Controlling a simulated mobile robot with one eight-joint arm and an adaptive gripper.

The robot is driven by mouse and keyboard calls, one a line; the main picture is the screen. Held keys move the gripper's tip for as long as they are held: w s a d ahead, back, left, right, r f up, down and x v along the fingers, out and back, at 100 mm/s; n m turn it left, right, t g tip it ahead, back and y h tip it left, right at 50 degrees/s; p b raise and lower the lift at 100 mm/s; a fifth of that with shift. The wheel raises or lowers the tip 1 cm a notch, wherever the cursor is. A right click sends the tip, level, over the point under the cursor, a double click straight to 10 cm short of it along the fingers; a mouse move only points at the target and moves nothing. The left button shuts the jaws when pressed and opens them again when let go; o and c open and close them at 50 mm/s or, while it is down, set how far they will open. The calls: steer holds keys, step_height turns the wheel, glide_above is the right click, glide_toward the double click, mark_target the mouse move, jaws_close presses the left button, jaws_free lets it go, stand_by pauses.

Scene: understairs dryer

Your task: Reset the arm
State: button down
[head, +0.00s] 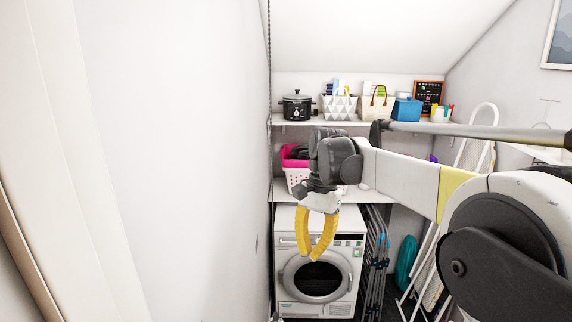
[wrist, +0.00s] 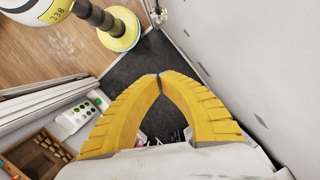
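My gripper (head: 316,259) has two yellow curved fingers. In the head view it hangs pointing down in front of the white dryer (head: 287,248), at the end of my arm, which reaches in from the right. In the wrist view, the fingertips of my gripper (wrist: 160,79) meet, with nothing seen held between them. The fingers look clear of the dryer, but the exact distance cannot be told.
Shelves above the dryer hold a black slow cooker (head: 296,105), a patterned white basket (head: 340,107), a blue box (head: 407,110) and a pink-lined laundry basket (head: 297,177). A folded drying rack (head: 375,265) stands right of the dryer. A white wall (head: 190,150) closes the left.

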steer(key=s+d+f+n+t+b, duration=0.2)
steer(key=s+d+f+t+b, duration=0.1)
steer(key=s+f+b, duration=0.4)
steer(key=s+d+f+n+t+h+b, duration=0.1)
steer(key=s+d+f+n+t+b, duration=0.1)
steer(key=s+d+f+b, duration=0.3)
steer(key=s+d+f+n+t+b, duration=0.2)
steer(key=s+d+f+t+b, duration=0.2)
steer(key=s+f+b, duration=0.6)
step_height(320, 180, down, 12)
steer(key=b, duration=0.7)
steer(key=shift+s+d+f+h+b, duration=0.2)
steer(key=shift+s+f+h+b, duration=0.05)
steer(key=shift+s+h+b, duration=0.1)
steer(key=shift+r, duration=0.1)
